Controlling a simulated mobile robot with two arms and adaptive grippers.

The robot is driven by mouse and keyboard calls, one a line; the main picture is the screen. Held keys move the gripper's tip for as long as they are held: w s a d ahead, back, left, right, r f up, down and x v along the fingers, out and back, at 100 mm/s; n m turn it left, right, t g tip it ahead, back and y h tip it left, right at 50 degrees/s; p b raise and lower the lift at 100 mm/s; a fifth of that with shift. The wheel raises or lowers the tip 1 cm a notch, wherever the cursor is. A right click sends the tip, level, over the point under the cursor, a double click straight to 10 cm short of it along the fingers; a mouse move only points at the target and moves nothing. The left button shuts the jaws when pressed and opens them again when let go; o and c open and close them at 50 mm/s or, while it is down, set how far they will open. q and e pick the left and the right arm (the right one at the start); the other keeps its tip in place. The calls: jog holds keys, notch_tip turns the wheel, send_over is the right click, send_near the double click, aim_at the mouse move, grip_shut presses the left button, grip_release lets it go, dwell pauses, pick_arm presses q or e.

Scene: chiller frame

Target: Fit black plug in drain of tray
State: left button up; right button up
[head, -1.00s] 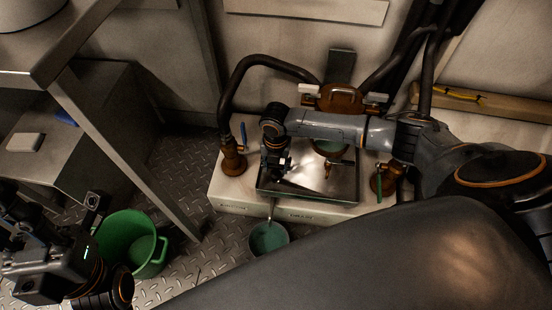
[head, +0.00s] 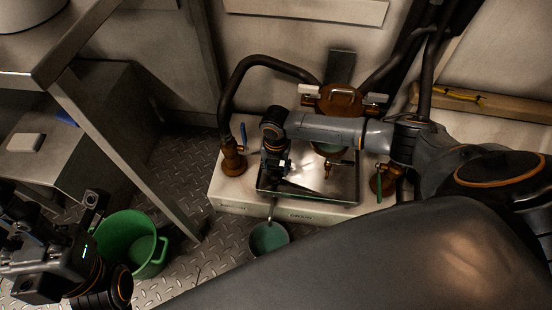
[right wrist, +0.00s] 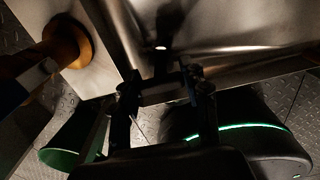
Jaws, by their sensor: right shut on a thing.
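The metal tray (head: 342,193) stands on the pale bench, and its bare metal fills the top of the right wrist view (right wrist: 230,35). My right gripper (head: 279,178) points down inside the tray's left part. In the right wrist view my right gripper (right wrist: 160,82) is shut on a small dark thing, apparently the black plug (right wrist: 161,68); its outline is lost in shadow. A small bright spot shows just beyond it on the tray. The drain opening is not clearly visible. My left gripper (head: 50,260) is off at the lower left, away from the tray, its fingertips unclear.
A small teal bucket (head: 268,239) stands on the floor in front of the bench, below a thin pipe. A green bucket (head: 130,240) is farther left. Brass valves (head: 233,160) flank the tray on both sides.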

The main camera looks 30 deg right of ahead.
jog(key=shift+f+b, duration=0.3)
jog(key=shift+f, duration=0.5)
jog(key=shift+f, duration=0.5)
jog(key=o, duration=1.2)
jog(key=shift+r, duration=0.2)
notch_tip(320, 180, up, 12)
jog(key=shift+f, duration=0.1)
